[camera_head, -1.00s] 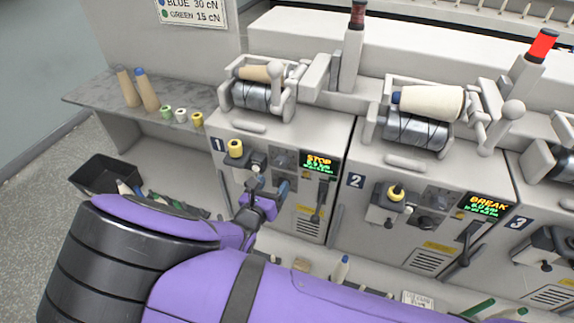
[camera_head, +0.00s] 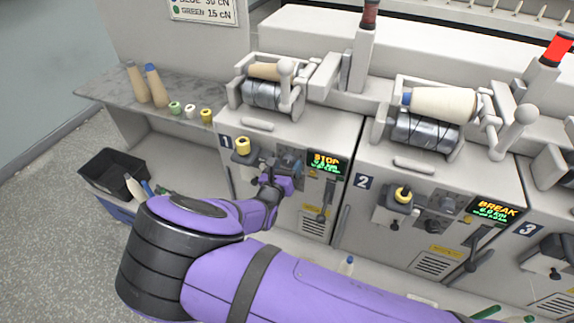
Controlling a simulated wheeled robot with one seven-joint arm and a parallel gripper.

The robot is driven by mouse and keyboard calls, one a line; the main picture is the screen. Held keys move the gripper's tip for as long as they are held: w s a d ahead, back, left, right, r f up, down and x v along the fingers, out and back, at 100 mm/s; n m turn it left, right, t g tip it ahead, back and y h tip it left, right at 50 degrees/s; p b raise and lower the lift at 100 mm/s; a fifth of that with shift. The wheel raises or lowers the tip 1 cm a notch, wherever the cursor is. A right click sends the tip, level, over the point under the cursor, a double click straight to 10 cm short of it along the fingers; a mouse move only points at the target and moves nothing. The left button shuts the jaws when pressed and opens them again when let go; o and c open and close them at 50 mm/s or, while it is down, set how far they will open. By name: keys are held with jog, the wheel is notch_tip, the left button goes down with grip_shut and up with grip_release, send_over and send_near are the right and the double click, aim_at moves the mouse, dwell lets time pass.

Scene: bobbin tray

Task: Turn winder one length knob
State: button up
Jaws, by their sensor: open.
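Winder one (camera_head: 226,142) is the grey unit at the left, with its number plate and a screen (camera_head: 326,164) reading STOP. Its control panel with small dark knobs (camera_head: 289,161) lies left of the screen. I cannot tell which knob is the length knob, as labels are too small. My gripper (camera_head: 267,176) is open, small and dark-tipped, in front of the panel's lower left part. It hides part of the panel behind it. Whether its fingers touch a knob cannot be seen.
A yellow bobbin (camera_head: 243,146) sits on winder one, left of my gripper. Winder two (camera_head: 363,181) shows BREAK and stands to the right. A shelf (camera_head: 110,88) with cones and small spools is at the left.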

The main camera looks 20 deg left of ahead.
jog(key=shift+w, duration=0.3)
jog(key=c, duration=0.9)
jog(key=m, duration=0.3)
jog(key=shift+m, duration=0.3)
jog(key=shift+a+m, duration=0.1)
jog(key=shift+m, duration=1.9)
